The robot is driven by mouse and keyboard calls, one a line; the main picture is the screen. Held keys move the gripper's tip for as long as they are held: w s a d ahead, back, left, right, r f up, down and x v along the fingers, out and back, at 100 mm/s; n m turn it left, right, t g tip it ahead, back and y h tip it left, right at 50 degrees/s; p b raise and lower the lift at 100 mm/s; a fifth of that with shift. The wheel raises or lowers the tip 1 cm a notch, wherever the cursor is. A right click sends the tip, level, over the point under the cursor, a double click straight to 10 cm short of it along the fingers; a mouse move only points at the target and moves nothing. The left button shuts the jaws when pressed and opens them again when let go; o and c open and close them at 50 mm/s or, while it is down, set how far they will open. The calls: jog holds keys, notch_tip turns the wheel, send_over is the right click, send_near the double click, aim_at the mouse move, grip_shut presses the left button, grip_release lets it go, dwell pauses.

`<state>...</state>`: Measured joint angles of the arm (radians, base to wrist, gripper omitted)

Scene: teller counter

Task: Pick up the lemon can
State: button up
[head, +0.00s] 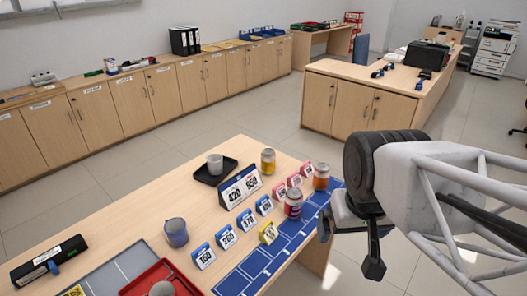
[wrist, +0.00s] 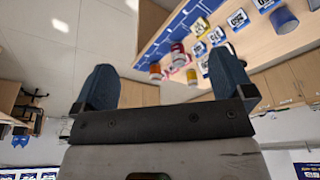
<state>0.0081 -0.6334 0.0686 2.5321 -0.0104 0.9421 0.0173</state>
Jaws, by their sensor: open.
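The lemon can is most likely the yellow can (head: 268,161) with a pale lid, upright near the far edge of the counter in the head view. In the wrist view, which is upside down, the yellow can (wrist: 191,77) is small and distant between the fingers. A pink-red can (head: 293,204) and an orange can (head: 321,176) stand closer to my gripper (head: 349,243). My gripper is open and empty, off the right end of the counter and apart from all the cans. Can labels are too small to read.
Price cards, including a large sign (head: 240,187), stand left of the pink-red can. A black tray (head: 204,181) holds a grey cup (head: 215,164), left of the yellow can. A blue mat (head: 240,281) runs along the near edge. Open floor lies beyond the counter (head: 130,240).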

jog(key=w+a+f+m+g+y, duration=0.1)
jog(key=w+a+f+m+y, duration=0.2)
jog(key=w, duration=0.8)
jog(key=w+a+m+y, duration=0.15)
jog(key=w+m, duration=0.25)
jog(key=w, duration=0.7)
jog(key=w+a+f+m+g+y, duration=0.1)
jog(key=w+a+f+m+y, duration=0.2)
jog(key=w, duration=0.9)
jog(key=w+d+f+m+t+y, duration=0.1)
jog(key=w+f+m+y, duration=0.2)
jog(key=w, duration=0.5)
jog(key=w+d+f+m+t, duration=0.1)
jog(key=w+f+m, duration=0.2)
jog(key=w+f, duration=0.3)
jog(key=m+t+y, duration=0.2)
jog(key=m+t, duration=0.1)
jog(key=m, duration=0.4)
send_near(268, 162)
jog(key=w+a, duration=0.2)
jog(key=w, duration=0.2)
jog(key=shift+d+f, duration=0.15)
jog(key=shift+f, duration=0.05)
jog(key=shift+x, duration=1.35)
